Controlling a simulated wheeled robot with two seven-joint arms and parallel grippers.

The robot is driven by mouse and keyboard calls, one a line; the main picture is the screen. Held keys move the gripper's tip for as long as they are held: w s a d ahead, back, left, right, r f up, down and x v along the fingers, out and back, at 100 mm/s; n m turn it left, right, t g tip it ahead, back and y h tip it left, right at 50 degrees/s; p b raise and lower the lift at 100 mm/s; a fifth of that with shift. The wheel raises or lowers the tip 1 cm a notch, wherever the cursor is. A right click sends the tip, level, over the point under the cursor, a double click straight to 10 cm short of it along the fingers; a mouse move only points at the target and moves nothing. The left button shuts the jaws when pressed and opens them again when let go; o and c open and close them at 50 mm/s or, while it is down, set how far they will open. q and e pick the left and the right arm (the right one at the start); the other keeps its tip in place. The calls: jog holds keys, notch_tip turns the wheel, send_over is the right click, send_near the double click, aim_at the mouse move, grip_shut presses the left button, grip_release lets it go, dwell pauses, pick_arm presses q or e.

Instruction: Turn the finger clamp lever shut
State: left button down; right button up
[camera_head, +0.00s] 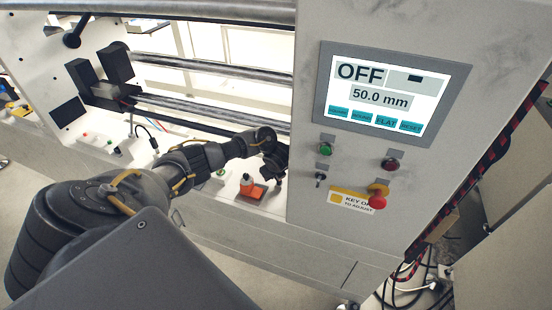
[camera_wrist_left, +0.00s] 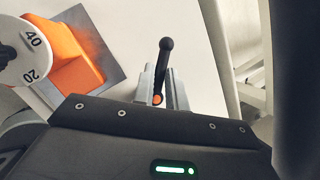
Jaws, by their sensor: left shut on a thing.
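My left gripper (camera_head: 277,165) is at the end of my left arm, low beside the left edge of the control panel. In the left wrist view, its grey fingers (camera_wrist_left: 163,92) are closed around the lower part of a black lever (camera_wrist_left: 166,52). The lever's rounded end sticks out beyond the fingertips, and a small orange spot shows between the fingers at its lower end. In the head view the gripper hides the lever. The lever's mount cannot be made out. My right gripper is in neither view.
An orange block (camera_head: 253,190) stands close to the left of the gripper; in the left wrist view a white numbered dial (camera_wrist_left: 22,50) is beside it. The control panel (camera_head: 418,185), with screen and red knob, stands right of the gripper. Metal rails (camera_head: 215,70) run behind.

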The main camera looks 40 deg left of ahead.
pick_arm(q)
jog(key=shift+s+r+n+g+p, duration=0.15)
jog(key=shift+s+n+g+p, duration=0.15)
jog(key=shift+n+p, duration=0.7)
jog(key=shift+s+n+y+p, duration=0.1)
jog(key=shift+n+y+p, duration=0.3)
jog(key=shift+n+p, duration=0.15)
jog(key=shift+f, duration=0.2)
jog(key=c, duration=1.4)
grip_release()
